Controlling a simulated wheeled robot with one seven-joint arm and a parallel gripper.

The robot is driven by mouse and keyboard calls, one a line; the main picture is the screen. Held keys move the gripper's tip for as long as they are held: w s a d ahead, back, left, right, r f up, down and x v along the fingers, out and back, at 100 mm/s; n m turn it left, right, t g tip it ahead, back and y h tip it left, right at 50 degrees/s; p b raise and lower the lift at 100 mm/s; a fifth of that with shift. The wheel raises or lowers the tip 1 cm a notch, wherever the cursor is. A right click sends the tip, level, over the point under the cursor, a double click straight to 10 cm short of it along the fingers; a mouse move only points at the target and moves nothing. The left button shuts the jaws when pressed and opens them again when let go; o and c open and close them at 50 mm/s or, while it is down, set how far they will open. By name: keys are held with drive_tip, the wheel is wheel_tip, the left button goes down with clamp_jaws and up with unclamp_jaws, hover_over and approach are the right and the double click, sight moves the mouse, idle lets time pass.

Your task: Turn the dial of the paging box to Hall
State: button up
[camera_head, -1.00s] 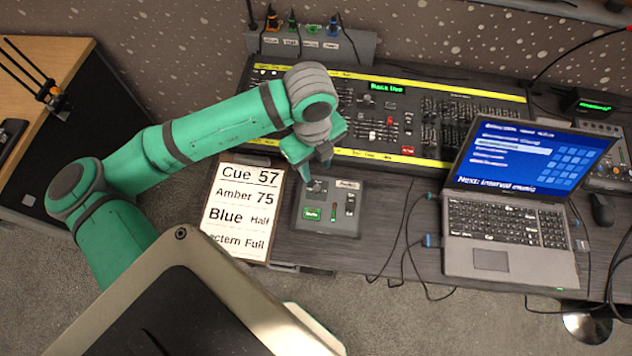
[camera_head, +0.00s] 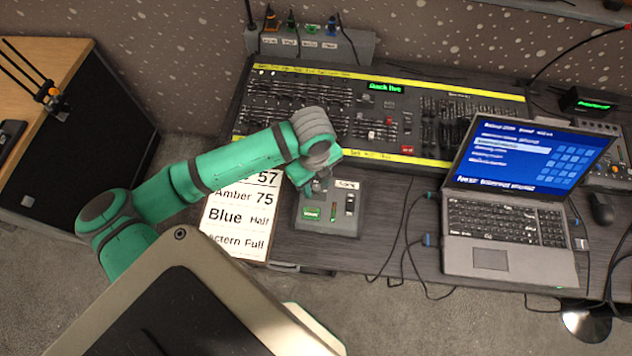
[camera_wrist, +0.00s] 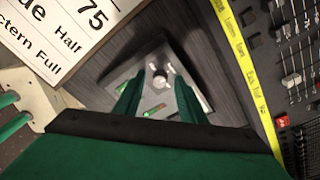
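The paging box (camera_head: 328,228) is a small grey unit on the desk, with a green lit label, a small level strip and a switch on its face. My gripper (camera_head: 310,188) is low over the box's upper left corner and hides the dial in the head view. In the wrist view the pale round dial (camera_wrist: 160,79) shows between the two fingers of my gripper (camera_wrist: 159,76). The fingers are apart, one on each side of the dial. I cannot tell whether they touch it. The dial's position lettering is too small to read.
A cue sheet (camera_head: 235,220) lies left of the box. The lighting console (camera_head: 300,110) with its many faders is close behind. A laptop (camera_head: 505,240) stands to the right, with cables (camera_head: 408,235) between it and the box. Some bare desk lies right of the box.

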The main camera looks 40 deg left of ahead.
drive_tip(key=shift+c, duration=0.6)
clamp_jaws()
drive_tip(key=shift+n, duration=0.3)
drive_tip(key=n, duration=0.4)
drive_tip(key=shift+s, duration=0.1)
drive_tip(key=n+t, duration=0.1)
drive_tip(key=n, duration=0.3)
drive_tip(key=shift+s+n, duration=0.15)
drive_tip(key=shift+n, duration=0.15)
drive_tip(key=n, duration=0.4)
drive_tip(key=shift+n, duration=0.3)
drive_tip(key=shift+s+n+t, duration=0.15)
drive_tip(key=shift+n+t, duration=0.15)
drive_tip(key=shift+n, duration=1.8)
